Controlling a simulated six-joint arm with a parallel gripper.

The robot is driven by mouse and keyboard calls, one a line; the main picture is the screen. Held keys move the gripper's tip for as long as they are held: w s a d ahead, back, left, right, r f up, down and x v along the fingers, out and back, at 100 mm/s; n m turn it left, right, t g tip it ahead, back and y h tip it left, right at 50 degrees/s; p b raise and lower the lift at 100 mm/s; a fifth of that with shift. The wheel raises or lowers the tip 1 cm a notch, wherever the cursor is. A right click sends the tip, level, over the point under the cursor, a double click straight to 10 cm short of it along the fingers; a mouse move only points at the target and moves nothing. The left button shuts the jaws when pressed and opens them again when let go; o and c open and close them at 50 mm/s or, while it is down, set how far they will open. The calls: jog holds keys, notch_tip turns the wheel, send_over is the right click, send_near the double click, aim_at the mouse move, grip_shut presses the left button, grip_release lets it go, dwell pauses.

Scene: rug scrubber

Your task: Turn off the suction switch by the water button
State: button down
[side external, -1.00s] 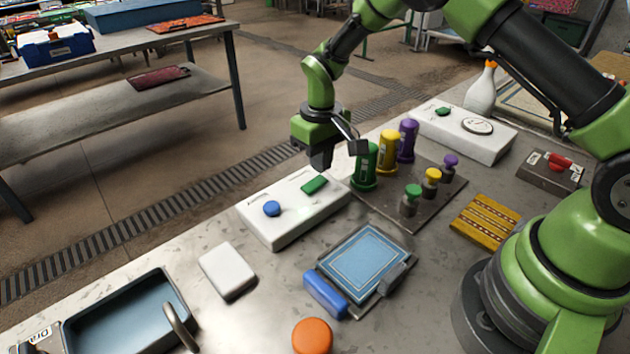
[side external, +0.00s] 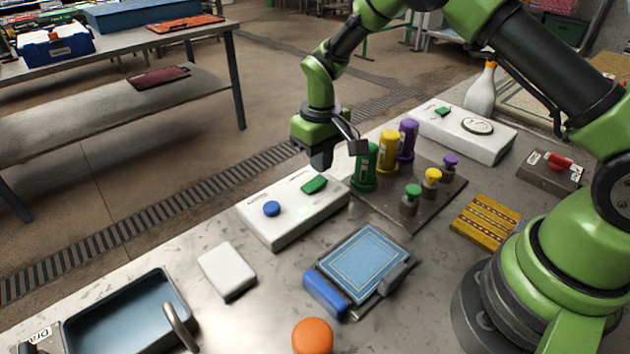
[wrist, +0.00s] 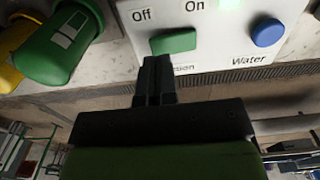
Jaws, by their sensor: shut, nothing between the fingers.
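A white box (side external: 290,222) carries a blue round water button (side external: 271,208) and a green suction switch (side external: 314,185). In the wrist view the green switch (wrist: 174,43) lies below the printed words "Off" and "On", and the blue button (wrist: 267,32) is to its right above the word "Water". A green light glows beside "On". The label under the switch is partly hidden by my fingers. My gripper (side external: 320,164) is shut and empty, above the back edge of the box near the switch. In the wrist view my fingertips (wrist: 157,62) appear just below the switch; contact cannot be told.
Green (side external: 365,167), yellow (side external: 388,152) and purple (side external: 408,140) bottles stand right of my gripper on a dark plate, with small knobs in front. A second white box (side external: 470,138) with a gauge is behind. A white block (side external: 227,270) and a blue mat (side external: 364,262) lie in front.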

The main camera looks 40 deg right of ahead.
jog(key=shift+f, duration=1.3)
dwell(0.5)
jog(key=shift+r, duration=3.55)
jog(key=shift+r, duration=0.1)
notch_tip(320, 180, up, 7)
jog(key=t, duration=0.1)
send_over(320, 179)
jog(key=s, duration=0.2)
jog(key=s+r+m+t+y, duration=0.1)
jog(key=s+r+m+t, duration=0.1)
jog(key=s+r, duration=0.55)
jog(key=s+r+m+t+y, duration=0.1)
jog(key=s+r+t, duration=0.3)
jog(key=s, duration=1)
jog(key=shift+s+a+r+m, duration=0.2)
jog(key=shift+a+r+m, duration=0.1)
jog(key=shift+r+m, duration=0.25)
